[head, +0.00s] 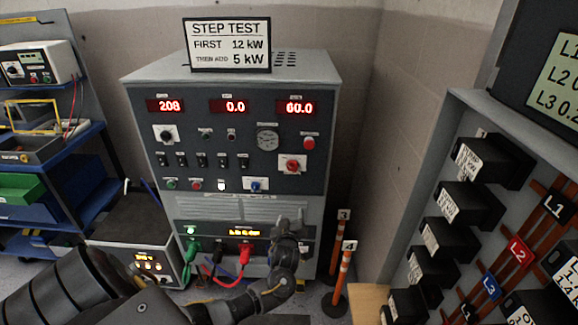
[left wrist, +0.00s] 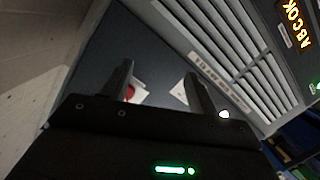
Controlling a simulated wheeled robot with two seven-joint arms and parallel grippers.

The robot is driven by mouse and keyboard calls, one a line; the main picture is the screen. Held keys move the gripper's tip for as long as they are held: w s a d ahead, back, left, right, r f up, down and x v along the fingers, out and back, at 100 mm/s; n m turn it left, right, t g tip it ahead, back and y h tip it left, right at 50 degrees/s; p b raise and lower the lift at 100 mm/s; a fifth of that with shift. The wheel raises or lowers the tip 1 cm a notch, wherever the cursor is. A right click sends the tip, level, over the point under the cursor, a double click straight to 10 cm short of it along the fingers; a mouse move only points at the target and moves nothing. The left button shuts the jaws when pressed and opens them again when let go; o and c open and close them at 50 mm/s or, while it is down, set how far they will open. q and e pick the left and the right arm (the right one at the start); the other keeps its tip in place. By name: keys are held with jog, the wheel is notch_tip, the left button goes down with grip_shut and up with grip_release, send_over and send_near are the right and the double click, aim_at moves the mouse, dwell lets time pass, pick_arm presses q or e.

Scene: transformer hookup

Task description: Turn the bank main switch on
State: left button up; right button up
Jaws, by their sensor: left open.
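The grey load bank cabinet (head: 140,90) stands in the middle of the head view. Its dark panel carries a red rotary switch (head: 292,164) on a white plate at the right and a blue rotary switch (head: 256,184) on another white plate lower down. I cannot read which label marks the main switch. My left gripper (head: 291,222) is in front of the lower right of the cabinet, below both switches. In the left wrist view its two fingers are apart and empty. The red switch (left wrist: 130,92) shows there partly behind one finger. My right gripper is not in view.
Green, black and red plugs (head: 244,254) with cables sit low on the cabinet front. Orange numbered posts (head: 340,270) stand to its right. A small lit box (head: 140,262) is at the lower left. A panel with black blocks (head: 470,203) stands at the right.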

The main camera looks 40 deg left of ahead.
aim_at(292, 169)
pick_arm(q)
notch_tip(292, 169, up, 12)
jog(key=w+a+n+t+y, duration=0.1)
jog(key=w+n+y, duration=0.1)
jog(key=n, duration=0.2)
jog(key=x, duration=0.3)
jog(key=p+x, duration=0.1)
jog(key=x, duration=0.2)
jog(key=f+x, duration=0.1)
jog(key=x, duration=0.3)
jog(key=shift+s+a+p, duration=0.1)
jog(key=shift+a+p, duration=0.2)
jog(key=shift+s+d+r, duration=0.15)
jog(key=shift+d+r, duration=0.2)
jog(key=shift+d, duration=0.05)
jog(key=c, duration=0.9)
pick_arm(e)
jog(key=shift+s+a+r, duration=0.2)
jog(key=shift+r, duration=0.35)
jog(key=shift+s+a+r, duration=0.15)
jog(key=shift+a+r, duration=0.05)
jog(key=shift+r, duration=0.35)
